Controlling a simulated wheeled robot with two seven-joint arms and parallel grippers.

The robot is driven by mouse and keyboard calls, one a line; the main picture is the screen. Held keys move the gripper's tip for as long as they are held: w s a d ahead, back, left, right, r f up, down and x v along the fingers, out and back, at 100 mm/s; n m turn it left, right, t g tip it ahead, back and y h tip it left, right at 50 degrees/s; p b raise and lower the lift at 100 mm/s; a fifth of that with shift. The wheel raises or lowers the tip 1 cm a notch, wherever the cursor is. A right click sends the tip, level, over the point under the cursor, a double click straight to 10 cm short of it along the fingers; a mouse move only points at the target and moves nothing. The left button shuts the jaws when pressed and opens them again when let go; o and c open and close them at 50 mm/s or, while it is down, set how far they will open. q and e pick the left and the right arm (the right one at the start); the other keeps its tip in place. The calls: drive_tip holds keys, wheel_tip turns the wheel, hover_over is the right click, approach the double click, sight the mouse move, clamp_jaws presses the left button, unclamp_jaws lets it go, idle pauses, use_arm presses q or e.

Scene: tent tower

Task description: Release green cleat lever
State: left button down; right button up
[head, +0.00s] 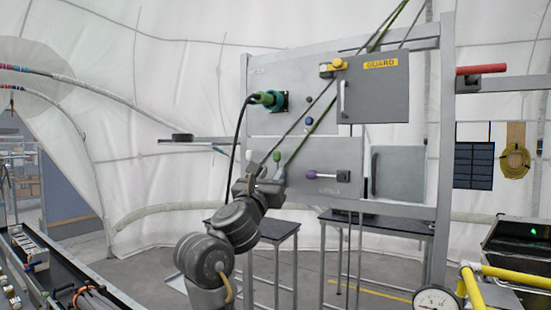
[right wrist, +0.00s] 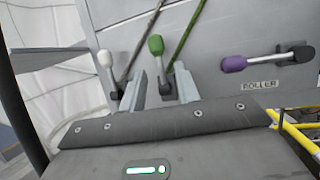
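The green cleat lever (head: 277,156) is on the lower grey panel, its knob pointing up. My right gripper (head: 263,174) is in front of the panel at this lever. In the right wrist view its two fingers (right wrist: 160,78) are apart, one on each side of the stem, with visible space around it. Contact cannot be told. The lever's base is partly hidden by the gripper. My left gripper is not in view.
A white-knobbed lever (right wrist: 106,58) stands close left of the gripper. A purple lever (right wrist: 235,63) lies sideways at the right, above a "ROLLER" label. A green rope (right wrist: 187,32) and a grey rope slant upward near the fingers. The guard box (head: 375,88) is above right.

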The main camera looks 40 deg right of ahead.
sight(277, 166)
drive_tip(key=p+x, duration=0.1)
drive_tip(key=x, duration=0.3)
drive_tip(key=shift+p, duration=0.3)
drive_tip(key=shift+f, duration=0.1)
drive_tip(key=shift+c, duration=0.4)
clamp_jaws()
